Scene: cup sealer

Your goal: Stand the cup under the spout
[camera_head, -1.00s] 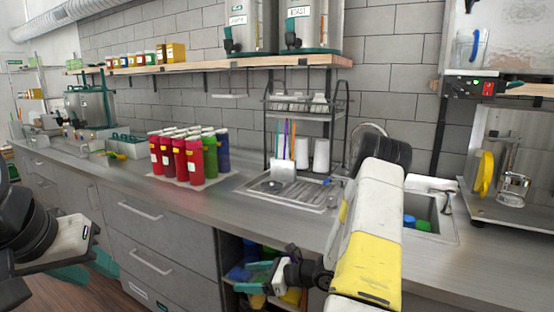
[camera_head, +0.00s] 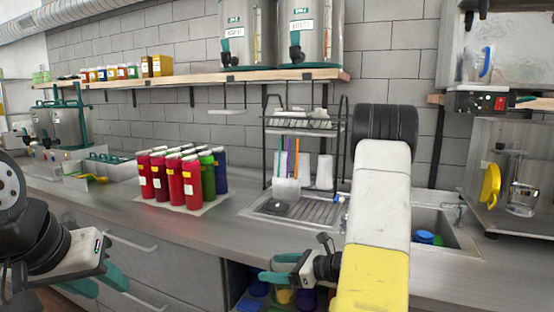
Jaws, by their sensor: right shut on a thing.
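My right gripper (camera_head: 272,268) is low in front of the counter's front edge, by the open cabinet, with teal fingers close together. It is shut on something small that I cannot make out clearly. My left gripper (camera_head: 105,283) is at the lower left in front of the drawers, with its teal fingers apart and empty. Two steel dispensers with black spouts, a left one (camera_head: 238,32) and a right one (camera_head: 311,30), stand on the wall shelf. A translucent cup-like container (camera_head: 286,190) stands by the drainer. White cups (camera_head: 324,172) stand in the rack.
A black wire rack (camera_head: 306,132) stands behind the steel drainer (camera_head: 300,209). Several red, green and blue bottles (camera_head: 172,178) stand on a mat at left. A small wall ledge (camera_head: 226,111) sits below the shelf. My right arm covers part of the sink (camera_head: 438,226).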

